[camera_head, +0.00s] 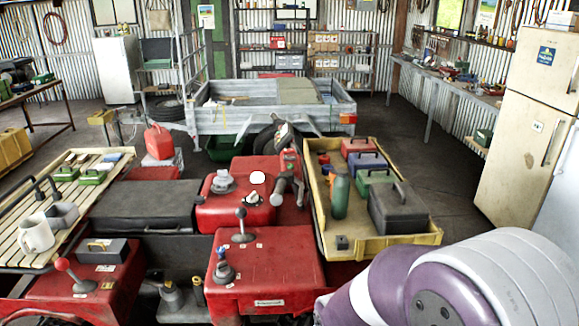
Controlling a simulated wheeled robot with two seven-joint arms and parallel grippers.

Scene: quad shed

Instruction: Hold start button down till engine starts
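The red vehicle (275,268) fills the lower middle of the view, with controls on its red panels. On its upper red panel are a grey cap-like fitting (223,182), a white round disc (258,178) and a small dark knob with a pale base (252,198). A grey-knobbed lever (241,228) and a dark fitting (223,268) stand on the nearer panel. I cannot tell which part is the start button. My purple and white arm covers the lower right corner. Neither gripper shows.
A yellow tray (430,238) with toolboxes and a green bottle (341,194) sits right of the controls. A trailer (215,120) stands behind. A fridge (525,140) stands at right.

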